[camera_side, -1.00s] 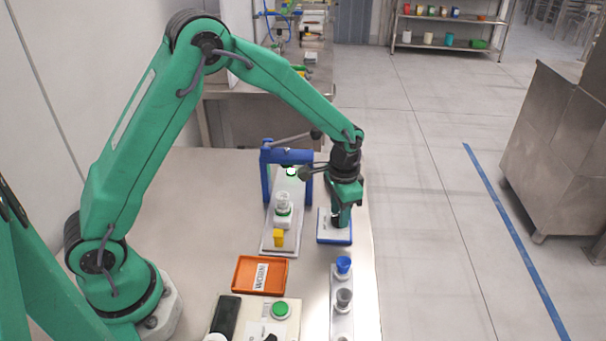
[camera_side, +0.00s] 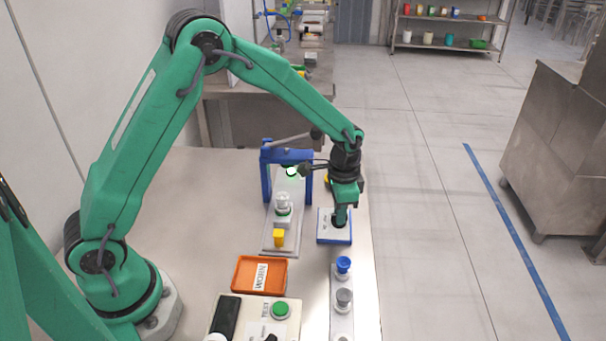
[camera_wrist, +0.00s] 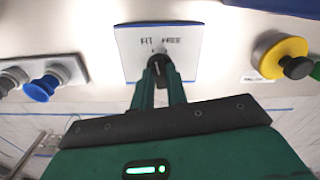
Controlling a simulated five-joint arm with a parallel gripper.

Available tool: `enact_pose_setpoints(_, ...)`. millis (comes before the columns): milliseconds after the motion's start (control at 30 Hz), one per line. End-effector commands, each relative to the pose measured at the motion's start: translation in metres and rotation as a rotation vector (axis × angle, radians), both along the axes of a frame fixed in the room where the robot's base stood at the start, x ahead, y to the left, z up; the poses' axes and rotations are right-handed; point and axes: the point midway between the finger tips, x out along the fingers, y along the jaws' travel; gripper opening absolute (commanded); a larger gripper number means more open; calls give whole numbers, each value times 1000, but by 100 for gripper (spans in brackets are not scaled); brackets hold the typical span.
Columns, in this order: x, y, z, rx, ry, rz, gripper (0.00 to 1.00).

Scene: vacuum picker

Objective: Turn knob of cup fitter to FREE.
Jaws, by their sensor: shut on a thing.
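The cup fitter's knob (camera_wrist: 158,66) is small and black, on a white panel with blue edges (camera_wrist: 130,62). In the wrist view the panel reads FIT on the left and FREE on the right, above the knob. My gripper (camera_wrist: 160,72) is shut on the knob, with a green finger on each side. I cannot tell for sure which word the knob points to. In the side view the panel (camera_side: 327,236) lies at the table's right edge, and my gripper (camera_side: 340,219) reaches down onto it, mostly hiding the knob.
A blue-framed press (camera_side: 266,178) with a lever stands left of the panel. An orange tray (camera_side: 240,275) and a box with a green button (camera_side: 281,309) are nearer. A strip with blue and grey cups (camera_side: 342,297) lies in front. A yellow-and-black knob (camera_wrist: 281,57) sits at right.

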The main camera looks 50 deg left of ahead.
Motion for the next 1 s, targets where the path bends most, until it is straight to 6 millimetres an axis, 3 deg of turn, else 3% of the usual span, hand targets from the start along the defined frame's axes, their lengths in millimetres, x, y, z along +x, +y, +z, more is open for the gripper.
enact_pose_setpoints(600, 0, 0, 1, 0, -1, -490, 0)
enact_pose_setpoints(1000, 0, 0, 1, 0, -1, -608, 0)
